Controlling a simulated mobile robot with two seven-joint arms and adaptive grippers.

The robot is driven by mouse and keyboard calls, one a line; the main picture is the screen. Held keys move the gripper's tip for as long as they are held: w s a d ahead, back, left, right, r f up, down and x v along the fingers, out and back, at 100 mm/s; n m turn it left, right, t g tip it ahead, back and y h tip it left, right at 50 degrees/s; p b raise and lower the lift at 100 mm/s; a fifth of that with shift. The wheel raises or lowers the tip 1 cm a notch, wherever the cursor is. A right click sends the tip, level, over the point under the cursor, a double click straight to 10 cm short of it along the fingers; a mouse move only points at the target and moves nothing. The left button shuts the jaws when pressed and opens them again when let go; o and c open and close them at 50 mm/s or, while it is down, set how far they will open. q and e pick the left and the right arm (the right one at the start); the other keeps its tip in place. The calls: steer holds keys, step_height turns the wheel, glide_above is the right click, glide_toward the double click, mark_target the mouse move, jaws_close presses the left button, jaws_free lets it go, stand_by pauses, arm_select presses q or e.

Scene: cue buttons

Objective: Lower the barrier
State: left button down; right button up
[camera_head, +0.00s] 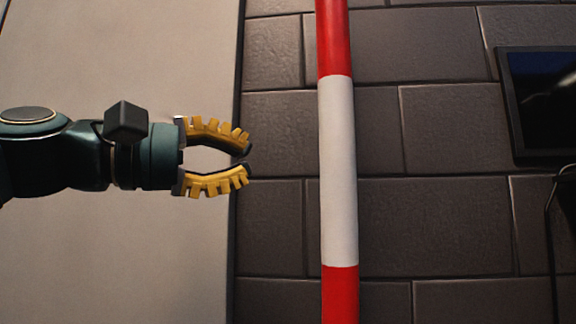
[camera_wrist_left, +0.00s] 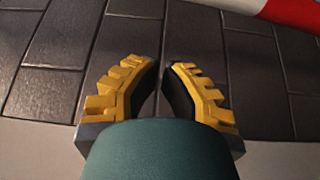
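The barrier (camera_head: 338,170) is a long round pole with red and white bands. It runs from top to bottom through the middle of the head view. Part of it also shows at the top right corner of the left wrist view (camera_wrist_left: 290,11). My left gripper (camera_head: 247,158) has yellow toothed fingers and points right, toward the barrier's white band. Its fingertips are apart with nothing between them, and a gap separates them from the pole. The fingers also show in the left wrist view (camera_wrist_left: 165,66). The barrier's ends are out of view. My right gripper is not in view.
Dark paving slabs (camera_head: 440,220) lie behind the barrier. A pale smooth surface (camera_head: 120,260) fills the left side, behind my left arm. A dark screen-like panel (camera_head: 545,100) stands at the right edge, with a thin dark cable or bar below it. The space between gripper and pole is clear.

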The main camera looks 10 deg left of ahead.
arm_select(q)
steer(key=w+p+x, duration=0.1)
steer(key=p+x, duration=0.1)
steer(key=x, duration=0.8)
steer(key=s, duration=0.4)
steer(key=shift+s+d+f, duration=0.1)
steer(key=shift+s+d, duration=0.05)
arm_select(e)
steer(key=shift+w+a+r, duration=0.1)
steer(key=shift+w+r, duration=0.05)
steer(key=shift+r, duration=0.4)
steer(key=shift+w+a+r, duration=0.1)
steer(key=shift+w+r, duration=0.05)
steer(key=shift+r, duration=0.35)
arm_select(q)
steer(key=shift+s, duration=0.15)
